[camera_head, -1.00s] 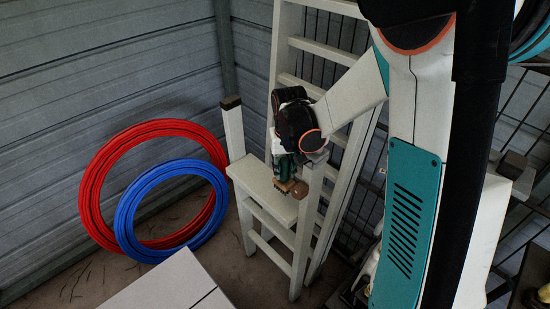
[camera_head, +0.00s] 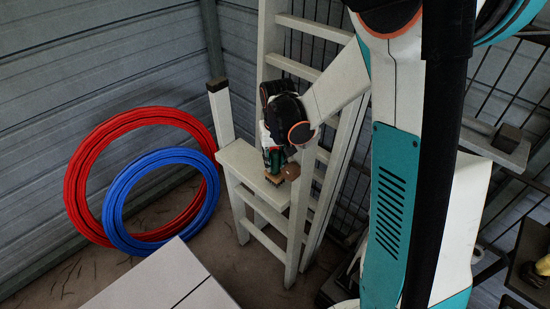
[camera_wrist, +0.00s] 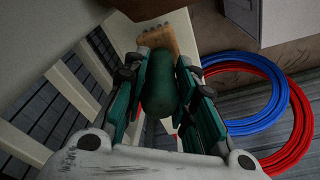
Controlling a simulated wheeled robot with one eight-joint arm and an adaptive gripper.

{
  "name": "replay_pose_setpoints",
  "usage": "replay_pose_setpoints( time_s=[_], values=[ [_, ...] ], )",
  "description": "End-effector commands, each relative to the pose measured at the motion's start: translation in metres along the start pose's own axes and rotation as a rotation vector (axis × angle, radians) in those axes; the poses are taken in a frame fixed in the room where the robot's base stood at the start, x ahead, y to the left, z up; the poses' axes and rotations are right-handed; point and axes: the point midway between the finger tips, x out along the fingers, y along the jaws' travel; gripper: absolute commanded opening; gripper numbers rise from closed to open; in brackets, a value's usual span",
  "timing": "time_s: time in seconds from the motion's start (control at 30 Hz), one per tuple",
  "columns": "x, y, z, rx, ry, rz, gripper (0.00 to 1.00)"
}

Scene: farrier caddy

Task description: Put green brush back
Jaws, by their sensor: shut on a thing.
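The green brush is between the fingers of my gripper (camera_wrist: 163,62). In the wrist view its rounded green handle (camera_wrist: 161,88) lies between the dark green pads, and its tan wooden head (camera_wrist: 159,40) points away from the camera. In the head view my gripper (camera_head: 271,158) hangs over the right part of a cream step-ladder's top step (camera_head: 238,158), with the tan brush head (camera_head: 274,179) just below it. I cannot tell whether the head touches the step. The gripper hides most of the handle. No clear caddy shows.
A red hose coil (camera_head: 80,178) and a blue hose coil (camera_head: 114,208) lean by the grey wall, left of the ladder. A white flat surface (camera_head: 160,280) is at the bottom. A tall cream ladder (camera_head: 268,45) stands behind.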

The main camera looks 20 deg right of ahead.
Motion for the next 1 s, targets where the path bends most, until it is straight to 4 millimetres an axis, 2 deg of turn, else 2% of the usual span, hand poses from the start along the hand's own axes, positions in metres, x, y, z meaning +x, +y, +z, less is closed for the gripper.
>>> replay_pose_setpoints(
  time_s=[0.03, 0.2, 1.0],
  values=[
    [0.008, 0.000, 0.001, 0.000, 0.000, 0.000, 0.00],
    [0.015, 0.000, 0.002, 0.000, 0.000, 0.000, 0.00],
    [0.020, 0.000, 0.003, 0.000, 0.000, 0.000, 0.00]
  ],
)
